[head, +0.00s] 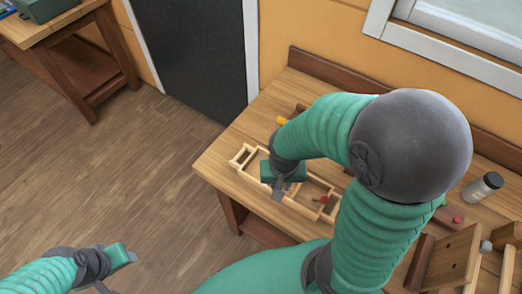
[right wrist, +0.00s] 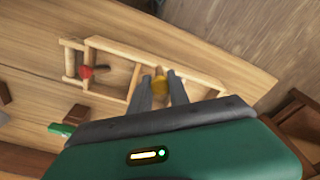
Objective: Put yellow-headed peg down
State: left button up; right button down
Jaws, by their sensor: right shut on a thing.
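My right gripper (head: 279,193) is over the pale wooden tray (head: 238,163) on the workbench. In the right wrist view its two grey fingers (right wrist: 160,78) are shut on the yellow-headed peg (right wrist: 160,82), with the yellow head showing between them. The peg's lower part is hidden, so I cannot tell whether it touches the tray. A red-headed peg (head: 324,199) is at the tray's near right end; it also shows in the right wrist view (right wrist: 87,71). My left gripper (head: 118,272) is open and empty, low at the left, away from the bench.
A yellow thing (head: 282,120) lies behind the tray, partly behind my right arm. A dark-capped jar (head: 483,187) stands at the right, near a wooden stand (head: 452,258). The bench's left corner (head: 212,162) is bare. The floor at left is clear.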

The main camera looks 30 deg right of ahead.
jog(key=w+p, duration=0.2)
jog(key=p, duration=0.2)
jog(key=shift+a, duration=0.2)
jog(key=w, duration=0.3)
jog(key=w+d+f, duration=0.1)
jog(key=w, duration=0.2)
jog(key=w+d+p, duration=0.1)
jog(key=w, duration=0.3)
jog(key=shift+f, duration=0.25)
jog(key=shift+w+f, duration=0.1)
jog(key=shift+f, duration=0.25)
jog(key=shift+a+f+p, duration=0.25)
jog(key=shift+f+p, duration=0.15)
jog(key=shift+f, duration=0.95)
jog(key=shift+d+f, duration=0.15)
jog(key=shift+f, duration=0.05)
jog(key=c, duration=1.2)
grip_release()
jog(key=shift+c, duration=0.2)
pick_arm(q)
jog(key=w+v, duration=0.1)
jog(key=v, duration=0.6)
jog(key=shift+w+r, duration=0.2)
jog(key=shift+w, duration=0.05)
jog(key=shift+a, duration=0.15)
pick_arm(e)
jog(key=shift+r, duration=0.1)
